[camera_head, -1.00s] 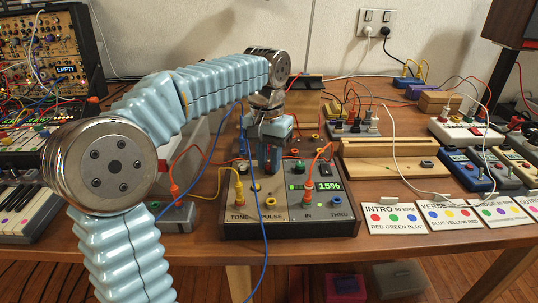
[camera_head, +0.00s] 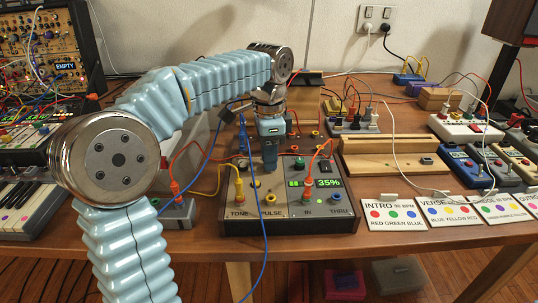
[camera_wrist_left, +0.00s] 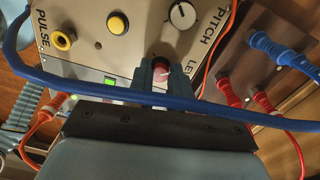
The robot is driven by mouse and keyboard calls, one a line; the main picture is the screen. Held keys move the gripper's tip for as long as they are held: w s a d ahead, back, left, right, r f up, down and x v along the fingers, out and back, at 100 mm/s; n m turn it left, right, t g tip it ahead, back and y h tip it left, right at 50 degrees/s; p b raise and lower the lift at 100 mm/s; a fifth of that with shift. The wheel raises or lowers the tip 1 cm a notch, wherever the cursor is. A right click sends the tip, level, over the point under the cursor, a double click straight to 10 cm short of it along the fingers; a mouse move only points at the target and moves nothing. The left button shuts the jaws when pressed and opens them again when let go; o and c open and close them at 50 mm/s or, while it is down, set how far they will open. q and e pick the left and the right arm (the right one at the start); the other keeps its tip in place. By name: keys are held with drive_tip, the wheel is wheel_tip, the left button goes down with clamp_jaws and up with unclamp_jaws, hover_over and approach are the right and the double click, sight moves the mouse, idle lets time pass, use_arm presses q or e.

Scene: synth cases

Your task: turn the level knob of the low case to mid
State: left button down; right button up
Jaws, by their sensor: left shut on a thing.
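The low case (camera_head: 258,213) is a cream-topped box with a dark front at the table's front edge. Its lit display (camera_head: 329,183) reads 35%, beside a short green bar. My left gripper (camera_head: 270,169) points down onto the case's rear part and hides the knob in the head view. In the left wrist view the level knob (camera_wrist_left: 160,74), reddish with a pale mark, sits between the two fingers of the gripper (camera_wrist_left: 162,79), which is shut on it. The label beside it is partly covered. The right gripper does not show.
A blue cable (camera_wrist_left: 180,114) crosses close before the wrist camera. A white pitch knob (camera_wrist_left: 182,15) and a yellow button (camera_wrist_left: 117,23) are near the fingers. Yellow (camera_head: 239,184) and orange plugs (camera_head: 308,184) stand up from the case.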

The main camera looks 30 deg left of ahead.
use_arm(q)
drive_tip(key=m, duration=0.6)
drive_tip(key=shift+m, duration=0.3)
idle(0.5)
drive_tip(key=c, duration=1)
unclamp_jaws()
drive_tip(key=r, duration=1.2)
drive_tip(key=shift+w, duration=0.25)
